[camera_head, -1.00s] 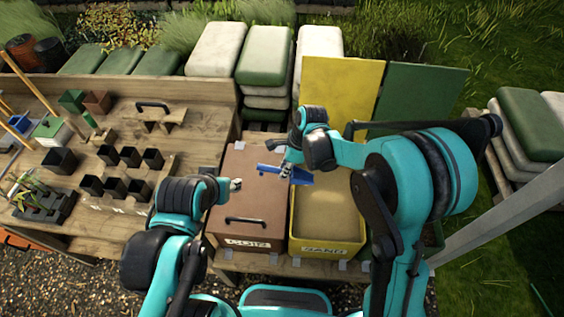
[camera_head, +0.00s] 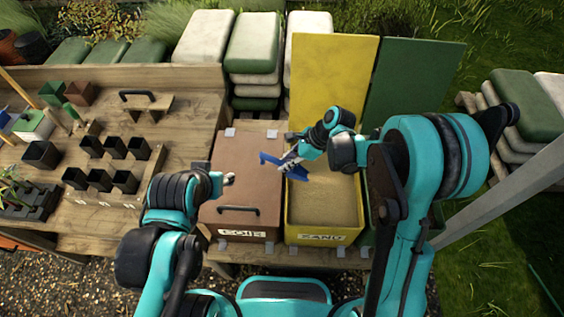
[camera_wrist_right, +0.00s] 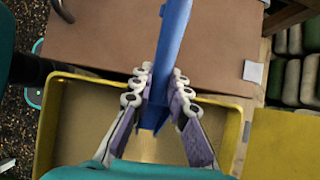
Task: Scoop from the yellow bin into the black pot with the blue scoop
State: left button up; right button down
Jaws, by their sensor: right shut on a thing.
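The blue scoop (camera_head: 270,160) is in my right gripper (camera_head: 287,168), above the border between the brown bin and the yellow bin (camera_head: 292,220). In the right wrist view, the fingers of my right gripper (camera_wrist_right: 158,92) sit either side of the scoop's blue shaft (camera_wrist_right: 170,45). The yellow bin is open, labelled SAND, with tan sand (camera_head: 322,203) inside. A larger black pot (camera_head: 41,155) stands on the bench at left, near several small black pots (camera_head: 98,180) in a wooden rack. My left gripper (camera_head: 229,178) is over the brown lid, its opening too small to tell.
The brown bin (camera_head: 235,200), labelled COIR, has its handled lid closed. The raised yellow lid (camera_head: 330,80) and green lid (camera_head: 412,85) stand behind the bins. A wooden stand with a black handle (camera_head: 138,98) is on the bench. Stacked bags (camera_head: 255,50) lie behind.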

jog(key=shift+d+f+y+b, duration=0.35)
jog(key=shift+d+f+b, duration=0.05)
jog(key=shift+f+b, duration=0.25)
jog(key=shift+d+f+y+b, duration=0.35)
jog(key=shift+f+b, duration=0.2)
jog(key=shift+b, duration=0.05)
jog(key=shift+d+f, duration=0.25)
jog(key=shift+d, duration=0.25)
jog(key=shift+d+f+b, duration=0.65)
jog(key=shift+d+f, duration=0.9)
jog(key=shift+d, duration=0.3)
jog(key=shift+d+f+h+p, duration=0.1)
jog(key=shift+d+h+p, duration=0.4)
jog(key=shift+h, duration=0.1)
jog(key=shift+d+f+h, duration=0.5)
jog(key=shift+d+h, duration=0.2)
jog(key=shift+d, duration=0.45)
notch_tip(320, 180, up, 11)
jog(key=h+p, duration=0.5)
jog(key=p, duration=0.3)
send_over(307, 174)
jog(key=s+a, duration=0.1)
jog(key=shift+s+a+f, duration=0.1)
jog(key=shift+s+f, duration=0.1)
